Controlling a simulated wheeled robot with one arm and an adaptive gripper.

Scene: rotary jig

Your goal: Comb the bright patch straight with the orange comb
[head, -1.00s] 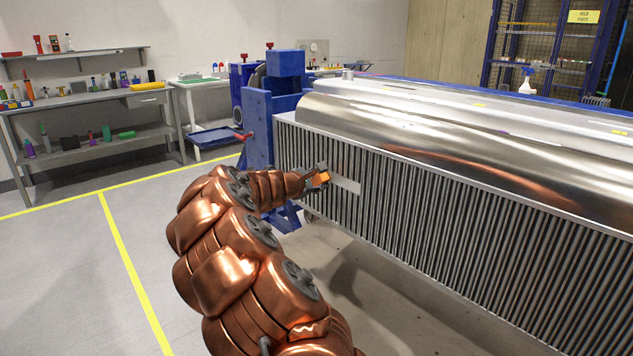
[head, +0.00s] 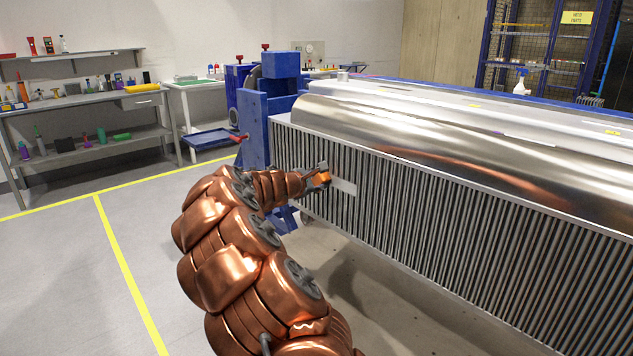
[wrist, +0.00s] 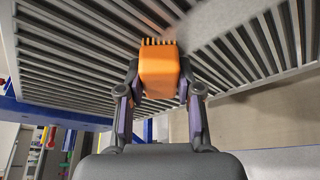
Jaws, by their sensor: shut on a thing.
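My gripper (head: 318,180) is shut on the orange comb (wrist: 159,72), at the left part of the finned face (head: 430,215). In the wrist view the comb sits between both fingers (wrist: 158,95), its short teeth pointing at the fins. Whether the teeth touch the fins I cannot tell. The bright patch (head: 343,187) is a pale, flat strip just right of the comb in the head view. In the wrist view the bright patch (wrist: 208,22) lies beyond the teeth and to the right; the comb hides some of it.
A blue frame (head: 256,130) holds the unit's left end, with a rounded metal cover (head: 430,135) above the fins. A blue tray (head: 208,139) and a shelf bench (head: 80,100) stand at left. The floor between them and my arm is clear.

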